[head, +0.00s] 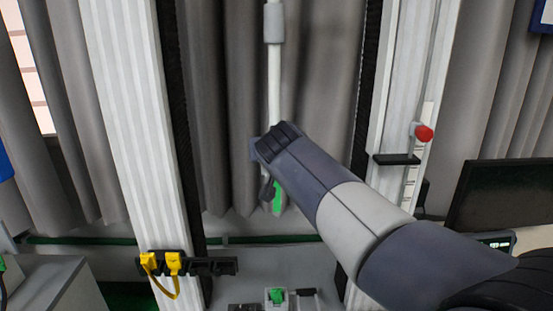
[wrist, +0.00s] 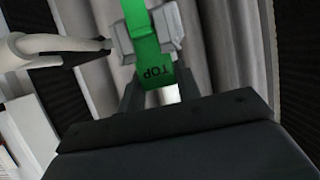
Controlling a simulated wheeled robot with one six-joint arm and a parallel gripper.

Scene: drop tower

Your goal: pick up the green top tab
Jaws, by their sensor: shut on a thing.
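The green top tab (wrist: 151,62) is a flat green strip marked "TOP" in dark letters, upside down in the wrist view. My gripper (wrist: 146,38) is shut on it, with a grey finger pad on each side. In the head view a bit of the green tab (head: 277,198) shows below my gripper (head: 269,180), in front of the grey curtain. My arm hides most of the gripper there. I cannot tell from these views whether the tab is fastened to anything.
A white rod with a grey collar (head: 274,24) hangs above my gripper. White ribbed columns stand left (head: 125,110) and right (head: 408,70); the right one has a red knob (head: 424,133) and a black shelf (head: 396,159). Yellow connectors (head: 173,262) sit lower left, a green piece (head: 276,296) below.

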